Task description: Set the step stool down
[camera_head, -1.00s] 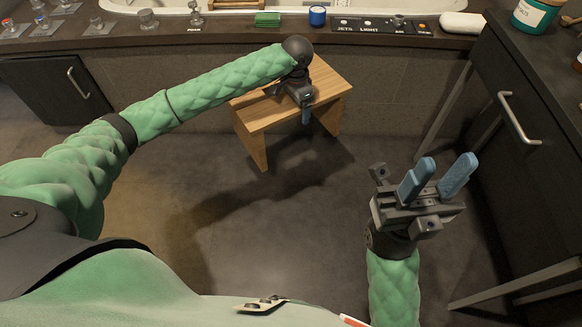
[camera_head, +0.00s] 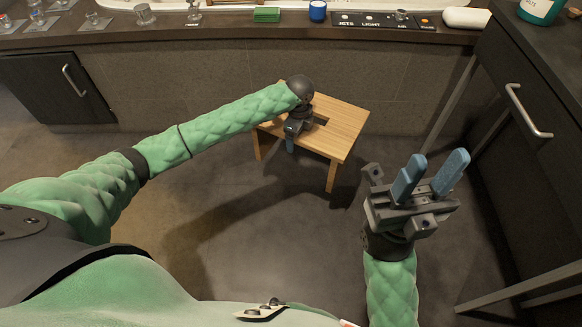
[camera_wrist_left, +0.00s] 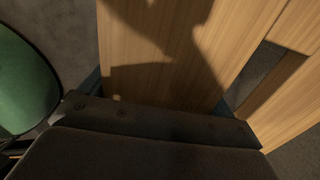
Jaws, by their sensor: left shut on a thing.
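The wooden step stool (camera_head: 342,126) stands roughly upright in the middle of the head view, with a slot in its top. My left gripper (camera_head: 291,143) is shut on the near side of its top, by the slot. In the left wrist view the stool's wooden top (camera_wrist_left: 160,60) fills much of the picture, with the slot at the right and a blue finger partly visible on either side. I cannot tell whether the legs touch the floor. My right gripper (camera_head: 428,178) is open and empty at the right, its blue fingers apart, away from the stool.
A counter (camera_head: 230,31) with a green block (camera_head: 266,14), a blue cup (camera_head: 317,10) and a control panel (camera_head: 383,20) runs along the back. A dark cabinet (camera_head: 545,70) with metal legs stands at the right. The floor in front of the stool is clear.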

